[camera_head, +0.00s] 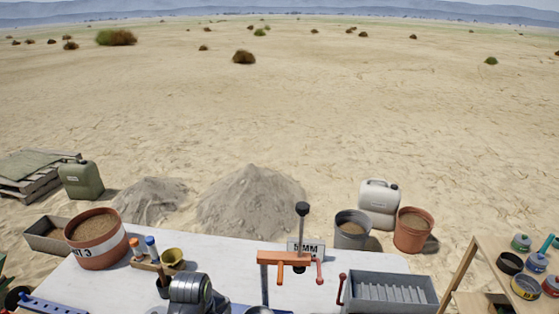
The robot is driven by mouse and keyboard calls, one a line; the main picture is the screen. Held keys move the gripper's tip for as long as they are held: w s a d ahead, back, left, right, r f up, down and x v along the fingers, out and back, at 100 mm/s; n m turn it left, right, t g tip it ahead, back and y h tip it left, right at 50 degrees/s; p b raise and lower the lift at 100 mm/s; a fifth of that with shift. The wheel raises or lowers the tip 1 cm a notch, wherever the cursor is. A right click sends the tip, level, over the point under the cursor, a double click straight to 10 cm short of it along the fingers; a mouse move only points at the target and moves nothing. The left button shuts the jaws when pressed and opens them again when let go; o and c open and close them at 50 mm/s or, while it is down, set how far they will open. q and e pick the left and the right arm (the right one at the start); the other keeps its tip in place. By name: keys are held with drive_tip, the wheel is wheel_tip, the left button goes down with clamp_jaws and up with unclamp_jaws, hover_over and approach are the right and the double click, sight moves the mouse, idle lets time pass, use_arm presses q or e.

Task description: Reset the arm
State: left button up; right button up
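Neither of my grippers shows in the head view, and I cannot make out either of my arms. The white work table (225,257) fills the lower middle of the picture. On it stand an orange stand with a black-knobbed post (285,258) and a small sign (311,248) behind it. A shiny metal cylinder (190,290) stands near the front edge of the picture. A grey ribbed tray (391,293) with a red-knobbed handle beside it is at the right.
A sand-filled terracotta bucket (97,246) stands at the table's left. Small bottles in a holder (150,248) and a yellow cup (172,257) are nearby. A wooden shelf (480,262) with tins is at far right. Buckets, jerrycans and sand heaps lie beyond the table.

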use_arm(q)
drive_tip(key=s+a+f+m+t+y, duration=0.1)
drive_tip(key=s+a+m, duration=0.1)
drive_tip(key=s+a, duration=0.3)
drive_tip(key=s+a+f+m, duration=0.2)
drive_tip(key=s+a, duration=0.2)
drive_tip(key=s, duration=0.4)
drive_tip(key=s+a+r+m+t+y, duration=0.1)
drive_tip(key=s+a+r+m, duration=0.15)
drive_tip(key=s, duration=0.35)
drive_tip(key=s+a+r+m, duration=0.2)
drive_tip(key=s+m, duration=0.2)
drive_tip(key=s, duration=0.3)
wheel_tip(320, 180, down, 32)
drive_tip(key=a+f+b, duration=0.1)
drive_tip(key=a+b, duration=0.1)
drive_tip(key=b, duration=0.6)
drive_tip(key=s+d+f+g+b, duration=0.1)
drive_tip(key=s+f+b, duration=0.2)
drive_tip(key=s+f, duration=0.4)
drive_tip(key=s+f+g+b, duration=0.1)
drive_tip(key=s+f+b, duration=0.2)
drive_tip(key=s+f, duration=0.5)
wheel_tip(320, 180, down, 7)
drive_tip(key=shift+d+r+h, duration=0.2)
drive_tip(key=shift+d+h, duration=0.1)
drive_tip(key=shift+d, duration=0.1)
